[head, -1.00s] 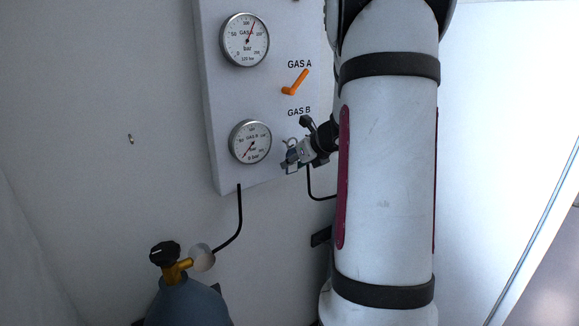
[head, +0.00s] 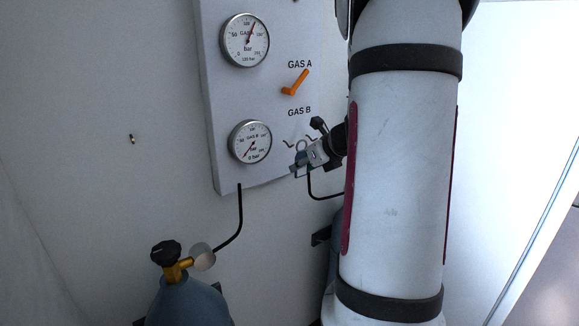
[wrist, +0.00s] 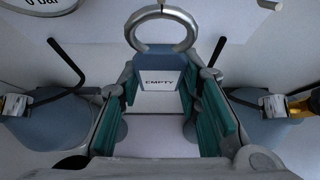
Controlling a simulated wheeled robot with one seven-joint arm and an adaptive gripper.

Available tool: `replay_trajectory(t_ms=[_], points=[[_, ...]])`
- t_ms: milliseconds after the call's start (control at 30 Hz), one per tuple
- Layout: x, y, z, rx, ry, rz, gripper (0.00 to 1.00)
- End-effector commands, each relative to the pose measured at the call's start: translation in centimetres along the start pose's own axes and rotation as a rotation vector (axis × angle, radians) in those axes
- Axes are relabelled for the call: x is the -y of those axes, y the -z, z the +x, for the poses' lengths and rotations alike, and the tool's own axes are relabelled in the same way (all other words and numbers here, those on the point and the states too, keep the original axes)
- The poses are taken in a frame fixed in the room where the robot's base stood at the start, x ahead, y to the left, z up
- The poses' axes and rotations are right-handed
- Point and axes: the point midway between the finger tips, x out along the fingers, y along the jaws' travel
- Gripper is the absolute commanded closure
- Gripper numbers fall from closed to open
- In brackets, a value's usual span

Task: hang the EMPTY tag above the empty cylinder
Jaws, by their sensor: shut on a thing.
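The EMPTY tag (wrist: 160,78) is a blue-grey plate with a white label and a metal ring (wrist: 160,22) on top. My gripper (head: 304,165) is shut on the tag, between teal pads in the wrist view. It is in front of the panel's lower right edge. A blue-grey cylinder (head: 187,306) with a brass valve and black knob stands at the lower left. A second cylinder (head: 337,250) is mostly hidden behind my arm. A small hook (head: 131,139) is on the wall above and left of the left cylinder. The GAS B gauge (head: 250,142) needle points to the lower left, near zero.
The white panel (head: 222,120) also carries the GAS A gauge (head: 245,40), its needle up and right. An orange lever (head: 297,82) points up towards the GAS A label. A black hose (head: 240,215) runs to the left cylinder. The wall around the hook is clear.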

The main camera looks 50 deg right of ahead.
Motion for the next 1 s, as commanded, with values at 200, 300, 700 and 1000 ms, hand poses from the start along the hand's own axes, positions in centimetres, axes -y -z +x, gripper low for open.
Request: replay_trajectory(t_ms=[200,300,700,1000], points=[[0.1,1.0,-1.3,0.0,0.001,0.002,1.0],[0.1,1.4,-1.9,0.0,0.001,0.0,1.0],[0.0,2.2,-2.8,0.0,0.0,0.001,1.0],[0.0,2.1,-2.8,0.0,0.0,0.0,1.0]])
